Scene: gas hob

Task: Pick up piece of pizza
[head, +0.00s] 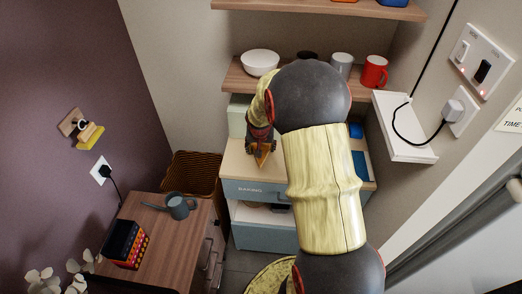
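My gripper (261,147) points down over the light wooden top of the blue-grey cabinet (244,188), near its left side. A small orange-brown wedge, which looks like the piece of pizza (263,157), shows at the fingertips. The dark fingers are to either side of its upper part. The view is too small to tell whether they grip it or whether it touches the cabinet top.
A shelf (238,80) above holds a white bowl (260,62), a grey mug (341,65) and a red mug (374,71). A wicker basket (190,171) stands left of the cabinet.

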